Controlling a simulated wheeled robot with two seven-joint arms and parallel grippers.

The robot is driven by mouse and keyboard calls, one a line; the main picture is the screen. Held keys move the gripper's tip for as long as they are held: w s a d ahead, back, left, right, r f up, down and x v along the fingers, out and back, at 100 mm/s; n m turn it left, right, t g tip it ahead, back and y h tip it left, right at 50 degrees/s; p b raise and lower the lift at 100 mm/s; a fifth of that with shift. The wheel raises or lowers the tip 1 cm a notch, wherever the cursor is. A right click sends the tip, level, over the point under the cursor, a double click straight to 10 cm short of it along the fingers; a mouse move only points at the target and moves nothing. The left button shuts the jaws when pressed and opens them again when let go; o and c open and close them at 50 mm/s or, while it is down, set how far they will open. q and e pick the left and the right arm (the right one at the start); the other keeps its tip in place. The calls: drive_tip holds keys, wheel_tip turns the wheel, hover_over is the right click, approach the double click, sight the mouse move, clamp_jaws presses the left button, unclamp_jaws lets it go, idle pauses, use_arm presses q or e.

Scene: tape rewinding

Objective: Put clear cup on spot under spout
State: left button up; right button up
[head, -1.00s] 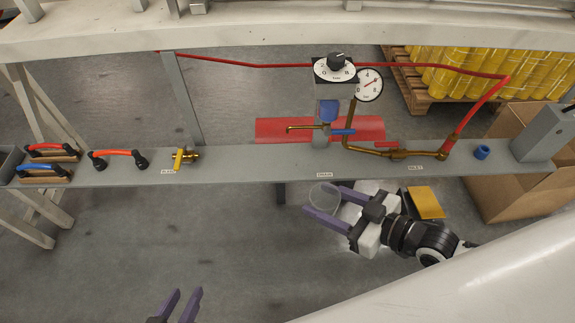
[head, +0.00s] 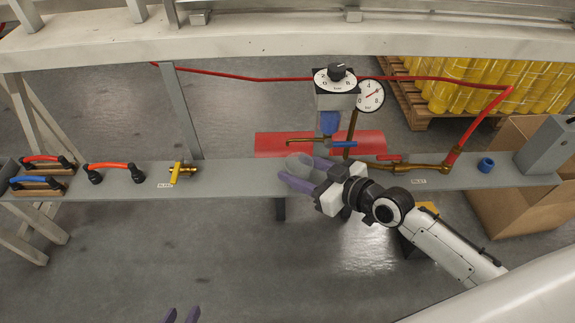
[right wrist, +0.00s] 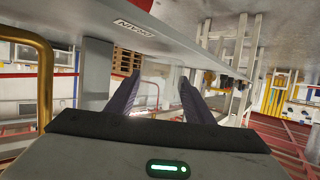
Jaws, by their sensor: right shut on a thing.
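The clear cup (head: 297,160) is faint in the head view, between the fingers of my right gripper (head: 303,174), which is shut on it. They are at the front part of the grey shelf (head: 235,175), just below the brass spout (head: 301,139) in the picture. I cannot tell whether the cup touches the shelf. The spot under the spout is not clearly visible. In the right wrist view the gripper's fingers (right wrist: 160,98) stand apart, and the cup is hard to make out. My left gripper (head: 182,316) is open and empty at the bottom edge.
A blue-handled valve (head: 344,144), a timer dial (head: 335,80) and a pressure gauge (head: 369,95) stand by the spout. A yellow valve (head: 180,172) and red handles (head: 113,167) are on the left of the shelf. The shelf between the yellow valve and my gripper is clear.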

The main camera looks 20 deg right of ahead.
sight(290, 167)
drive_tip(key=w+a, duration=0.1)
drive_tip(key=w, duration=0.1)
drive_tip(key=w+a, duration=0.1)
drive_tip(key=shift+w+b, duration=0.35)
drive_tip(key=shift+s+f+b, duration=0.15)
drive_tip(key=shift+f+b, duration=0.15)
drive_tip(key=shift+f, duration=0.4)
use_arm(q)
drive_tip(key=shift+d+f, duration=0.1)
drive_tip(key=shift+f, duration=0.1)
use_arm(e)
drive_tip(key=o, duration=1)
